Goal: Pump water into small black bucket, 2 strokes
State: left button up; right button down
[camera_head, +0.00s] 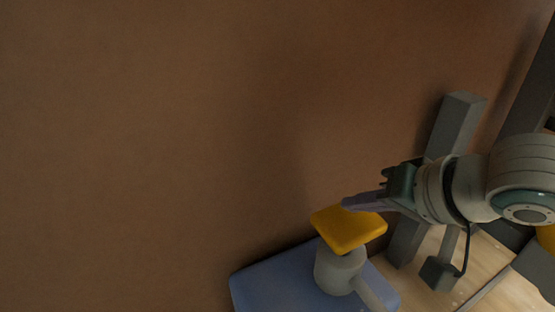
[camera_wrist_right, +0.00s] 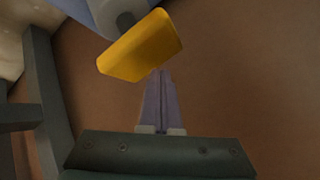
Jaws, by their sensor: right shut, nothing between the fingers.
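A pump shows low in the head view, with a yellow head plate (camera_head: 350,229) on top of a grey body with a spout (camera_head: 338,271). It stands on a blue base (camera_head: 270,284). My right gripper (camera_head: 347,204) is shut and empty, its fingertips at the far edge of the yellow plate; whether they touch it I cannot tell. The right wrist view shows the closed fingers (camera_wrist_right: 160,78) pointing at the yellow plate (camera_wrist_right: 142,47), close to its edge. No black bucket shows in either view. My left gripper is not in view.
A brown wall (camera_head: 150,130) fills most of the head view behind the pump. A grey post (camera_head: 457,122) stands behind my right wrist. A pale wooden surface (camera_head: 487,262) lies at the lower right.

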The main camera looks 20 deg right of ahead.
jog(key=shift+f, duration=0.1)
dwell(0.5)
jog(key=shift+f, duration=0.35)
